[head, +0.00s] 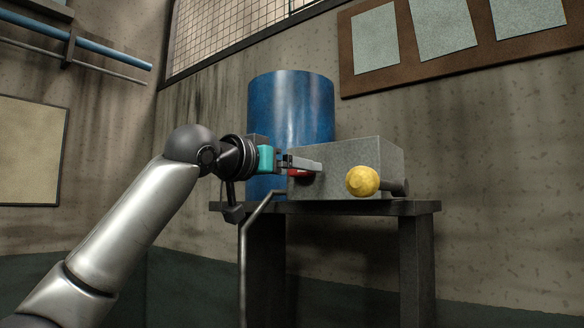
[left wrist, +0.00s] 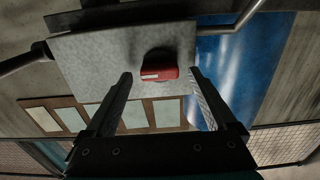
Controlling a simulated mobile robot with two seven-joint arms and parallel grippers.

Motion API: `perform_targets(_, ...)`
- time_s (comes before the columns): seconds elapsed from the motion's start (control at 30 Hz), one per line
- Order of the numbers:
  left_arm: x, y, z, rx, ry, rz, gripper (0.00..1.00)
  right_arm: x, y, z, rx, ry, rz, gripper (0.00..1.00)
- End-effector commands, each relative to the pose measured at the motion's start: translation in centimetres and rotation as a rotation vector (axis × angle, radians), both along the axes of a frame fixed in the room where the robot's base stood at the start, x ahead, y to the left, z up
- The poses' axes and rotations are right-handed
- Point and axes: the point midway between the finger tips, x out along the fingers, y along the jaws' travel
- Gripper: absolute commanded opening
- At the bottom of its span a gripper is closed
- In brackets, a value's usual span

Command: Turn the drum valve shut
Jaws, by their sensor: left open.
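A grey valve casting (head: 345,166) sits on a dark stand in front of a blue drum (head: 290,105). A red handle (head: 303,173) shows on its left side, partly hidden by my gripper. My left gripper (head: 302,164) is open at the red handle. In the left wrist view, the red handle (left wrist: 158,66) with a pale mark lies between the two fingertips (left wrist: 160,76), with a visible gap on each side. I cannot tell how deep the fingers reach around it. My right gripper is in neither view.
The dark stand (head: 418,208) carries the drum and casting. A bent grey pipe (head: 243,250) runs down at its left front. A dark stub (head: 398,187) sticks out right of the knob. Wall boards and a mesh window are behind.

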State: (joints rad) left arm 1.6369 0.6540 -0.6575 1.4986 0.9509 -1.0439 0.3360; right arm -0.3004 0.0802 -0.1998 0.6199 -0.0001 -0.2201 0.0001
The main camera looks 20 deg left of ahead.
Motion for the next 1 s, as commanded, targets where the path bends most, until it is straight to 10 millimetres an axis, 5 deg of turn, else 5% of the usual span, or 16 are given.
perform_targets(0.77,-0.04,0.03,0.01,-0.001,0.0,0.0,0.07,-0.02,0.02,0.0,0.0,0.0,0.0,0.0)
perform_targets(1.0,-0.03,0.0,0.0,-0.015,0.005,-0.001,0.04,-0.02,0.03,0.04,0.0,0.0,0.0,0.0)
